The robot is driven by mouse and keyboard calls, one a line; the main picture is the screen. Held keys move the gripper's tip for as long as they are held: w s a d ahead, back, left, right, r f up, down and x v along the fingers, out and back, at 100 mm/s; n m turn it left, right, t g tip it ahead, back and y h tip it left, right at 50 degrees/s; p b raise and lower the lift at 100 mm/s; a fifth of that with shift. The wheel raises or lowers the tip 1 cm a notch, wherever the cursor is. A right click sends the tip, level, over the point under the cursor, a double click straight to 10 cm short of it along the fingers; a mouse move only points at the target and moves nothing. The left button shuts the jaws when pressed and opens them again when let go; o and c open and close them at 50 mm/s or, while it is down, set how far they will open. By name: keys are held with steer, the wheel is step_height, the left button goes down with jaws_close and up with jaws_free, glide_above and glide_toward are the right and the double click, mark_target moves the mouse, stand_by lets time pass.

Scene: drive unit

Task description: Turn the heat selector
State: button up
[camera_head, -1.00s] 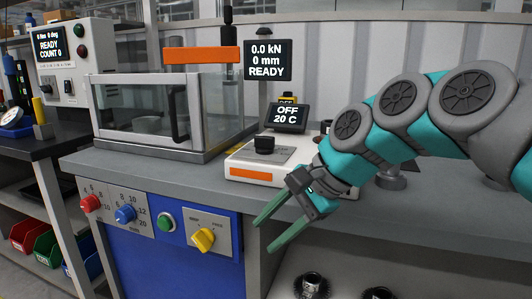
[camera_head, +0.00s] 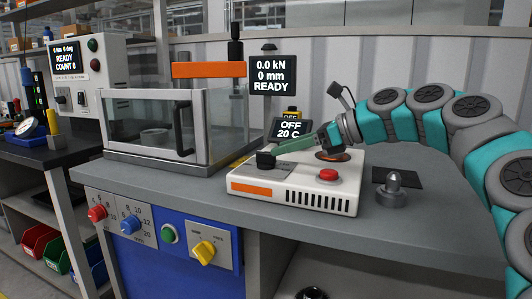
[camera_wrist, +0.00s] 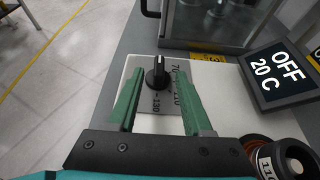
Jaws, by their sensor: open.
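The heat selector (camera_head: 265,160) is a black knob on a grey scale plate on top of a white heater unit (camera_head: 290,190). In the wrist view the knob (camera_wrist: 157,74) has a light pointer line, and the numbers 70, 110 and 130 show beside it. My gripper (camera_wrist: 158,100) has two green fingers, open, one to each side of the knob in that view, with the knob near their tips. In the head view my gripper (camera_head: 285,148) reaches in from the right, close to the knob. I cannot tell whether the fingers touch it. The heater's display (camera_head: 290,128) reads OFF, 20 C.
A red button (camera_head: 328,175) sits on the heater's front right. A clear guard box (camera_head: 180,120) with a black handle stands left. A metal piece (camera_head: 391,190) stands right. The panel below has a yellow knob (camera_head: 203,252). A cylinder marked 110 (camera_wrist: 282,160) is near my gripper.

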mark_target(266, 152)
steer(key=shift+x, duration=2.75)
steer(key=shift+c, duration=0.2)
jaws_close()
